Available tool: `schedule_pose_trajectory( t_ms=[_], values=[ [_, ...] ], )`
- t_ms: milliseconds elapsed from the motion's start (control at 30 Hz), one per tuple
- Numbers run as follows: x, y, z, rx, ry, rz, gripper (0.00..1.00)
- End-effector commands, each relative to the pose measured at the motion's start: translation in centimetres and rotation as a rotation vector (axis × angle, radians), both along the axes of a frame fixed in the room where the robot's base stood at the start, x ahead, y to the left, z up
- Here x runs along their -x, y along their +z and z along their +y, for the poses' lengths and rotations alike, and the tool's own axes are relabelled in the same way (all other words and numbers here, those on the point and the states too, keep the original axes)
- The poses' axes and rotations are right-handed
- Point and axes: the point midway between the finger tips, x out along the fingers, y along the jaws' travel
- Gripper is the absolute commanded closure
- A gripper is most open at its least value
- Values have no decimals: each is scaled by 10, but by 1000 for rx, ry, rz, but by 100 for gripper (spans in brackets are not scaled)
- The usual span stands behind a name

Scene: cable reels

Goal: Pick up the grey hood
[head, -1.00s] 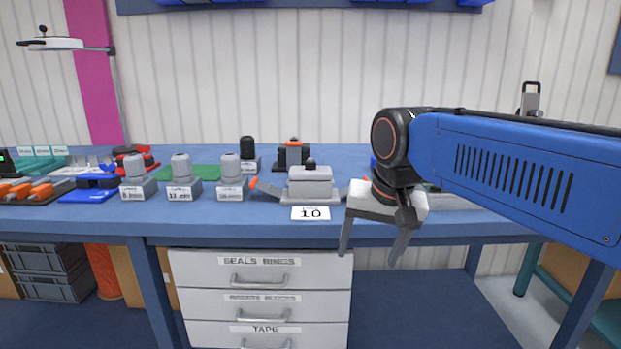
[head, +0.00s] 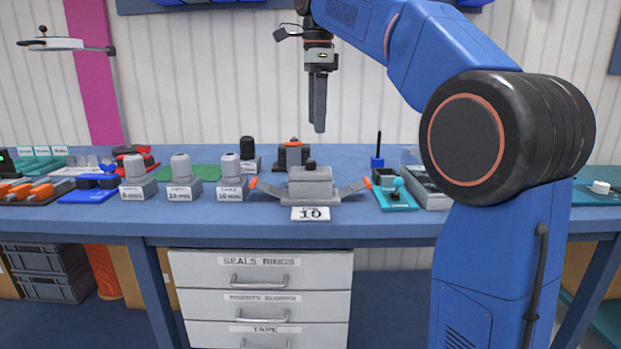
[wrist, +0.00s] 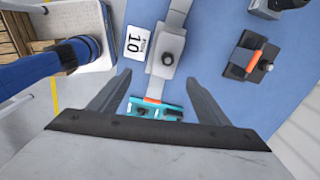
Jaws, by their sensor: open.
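The grey hood (head: 310,183) is a blocky grey cover with a black knob on top. It sits upright near the middle of the bench's front edge, behind a white card marked 10 (head: 310,213). Grey levers with orange ends spread from both its sides. My gripper (head: 318,130) points down, well above the hood and apart from it. In the wrist view the hood (wrist: 163,65) with its round knob lies beyond the open, empty fingers (wrist: 160,79), near the top centre.
Several grey-topped blocks (head: 181,169) stand left of the hood. A black and grey device with an orange part (head: 293,155) stands behind it. A teal tray (head: 397,206) is close on its right.

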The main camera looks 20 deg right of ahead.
Motion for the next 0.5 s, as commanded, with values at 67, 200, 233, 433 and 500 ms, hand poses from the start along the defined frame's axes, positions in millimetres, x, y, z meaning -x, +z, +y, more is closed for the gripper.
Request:
schedule_pose_trajectory(
  t_ms=[67, 200, 233, 433, 500],
  values=[
    [-11, 5, 2, -1, -58, 12, 30],
    [-18, 10, 4, 0, -118, 26, 30],
    [-18, 9, 4, 1, -124, 27, 30],
    [-17, -10, 4, 0, -130, 29, 30],
    [-17, -22, 4, 0, -130, 30, 30]
  ],
)
